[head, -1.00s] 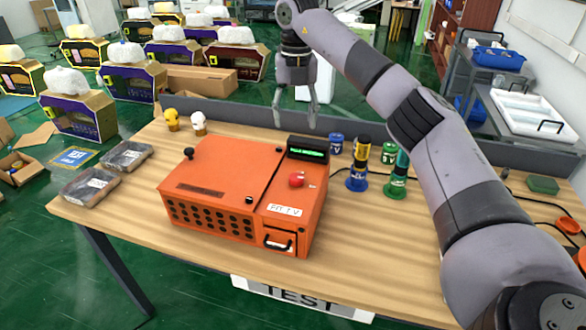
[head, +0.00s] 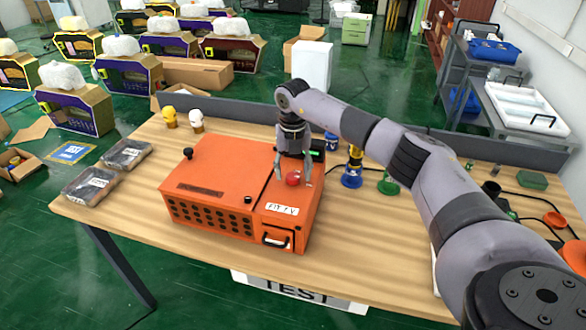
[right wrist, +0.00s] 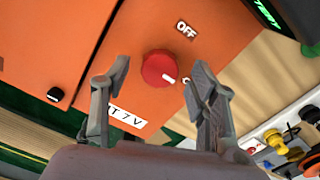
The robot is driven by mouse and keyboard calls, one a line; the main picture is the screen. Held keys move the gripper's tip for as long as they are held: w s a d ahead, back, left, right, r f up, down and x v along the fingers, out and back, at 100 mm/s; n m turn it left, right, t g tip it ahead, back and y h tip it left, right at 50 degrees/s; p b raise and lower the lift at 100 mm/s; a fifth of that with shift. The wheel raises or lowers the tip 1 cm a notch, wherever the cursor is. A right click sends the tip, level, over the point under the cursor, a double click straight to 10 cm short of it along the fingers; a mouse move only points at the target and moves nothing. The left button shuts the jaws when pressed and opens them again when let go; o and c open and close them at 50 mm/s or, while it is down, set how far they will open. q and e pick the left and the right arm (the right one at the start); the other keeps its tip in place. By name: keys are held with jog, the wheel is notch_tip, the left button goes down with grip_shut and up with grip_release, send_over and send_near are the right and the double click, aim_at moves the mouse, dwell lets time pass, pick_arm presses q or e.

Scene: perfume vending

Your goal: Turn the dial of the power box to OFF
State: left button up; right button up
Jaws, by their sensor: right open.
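The orange power box (head: 215,170) stands on the wooden table. Its red dial (head: 293,178) is on the top right part. In the right wrist view the red dial (right wrist: 159,69) has a white mark pointing to its lower right, and the OFF label (right wrist: 186,30) lies above and to the right of it. My right gripper (head: 294,182) is open, pointing down over the dial. In the right wrist view its fingers (right wrist: 152,85) stand on either side of the dial, not closed on it. Whether they touch it cannot be told. My left gripper is not in view.
A display with green text (right wrist: 268,14) sits beside the dial. Blue (head: 352,178) and green (head: 388,184) bases stand to the right of the box. Two dark packages (head: 88,187) lie at the table's left. The table front is clear.

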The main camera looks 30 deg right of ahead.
jog(key=shift+f, duration=0.4)
jog(key=shift+c, duration=0.3)
jog(key=c, duration=1.1)
